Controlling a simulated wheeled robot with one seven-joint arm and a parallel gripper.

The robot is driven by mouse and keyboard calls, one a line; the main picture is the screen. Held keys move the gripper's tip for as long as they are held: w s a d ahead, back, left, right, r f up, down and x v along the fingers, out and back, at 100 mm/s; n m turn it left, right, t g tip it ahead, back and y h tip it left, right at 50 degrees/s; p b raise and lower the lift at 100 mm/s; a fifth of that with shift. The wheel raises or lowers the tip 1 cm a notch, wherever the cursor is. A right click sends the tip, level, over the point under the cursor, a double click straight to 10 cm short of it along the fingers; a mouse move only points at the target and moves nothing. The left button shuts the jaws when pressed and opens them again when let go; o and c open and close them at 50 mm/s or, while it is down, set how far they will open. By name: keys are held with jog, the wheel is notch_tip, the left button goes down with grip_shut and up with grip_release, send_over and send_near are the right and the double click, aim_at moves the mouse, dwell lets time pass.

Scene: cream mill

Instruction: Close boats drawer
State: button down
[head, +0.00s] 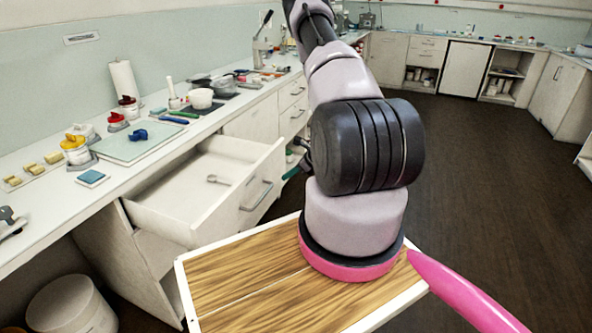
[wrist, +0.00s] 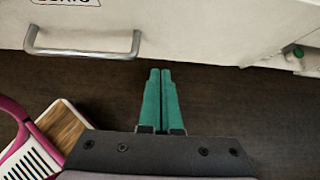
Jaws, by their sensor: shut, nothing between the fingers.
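The white drawer (head: 262,172) is pulled well out from the counter in the head view, with a bar handle (head: 257,196) on its front. A small grey utensil (head: 218,180) lies inside. In the wrist view, a pale drawer front (wrist: 205,28) spans the top, with a metal bar handle (wrist: 85,53) at left. Its label (wrist: 68,2) is cut off by the frame edge. My gripper (wrist: 160,72) has green fingers shut together with nothing between them. They appear right of the handle, over dark floor, just below the front's lower edge; contact is not clear.
The counter (head: 150,165) holds jars, a board and bowls above the drawer. Closed drawers (head: 293,92) stand farther along. A white bucket (head: 72,305) is at lower left. Open dark floor (head: 470,180) lies to the right.

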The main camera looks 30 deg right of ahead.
aim_at(268, 179)
jog(key=w+a, duration=0.1)
jog(key=w+a+f, duration=0.1)
jog(key=w, duration=0.1)
jog(key=w+a, duration=0.1)
jog(key=shift+w+a+f, duration=0.15)
jog(key=shift+a+f, duration=0.05)
jog(key=shift+f, duration=0.05)
jog(key=shift+w+a, duration=0.1)
jog(key=w+a, duration=0.6)
jog(key=w, duration=0.2)
jog(key=w+a, duration=0.6)
jog(key=w, duration=0.2)
jog(key=w+a, duration=0.6)
jog(key=w, duration=0.2)
jog(key=shift+w+a, duration=0.1)
jog(key=shift+a, duration=0.3)
jog(key=shift+w+a+r, duration=0.1)
jog(key=shift+w+a, duration=0.15)
jog(key=shift+w, duration=0.05)
jog(key=shift+a+r, duration=0.1)
jog(key=shift+a, duration=0.05)
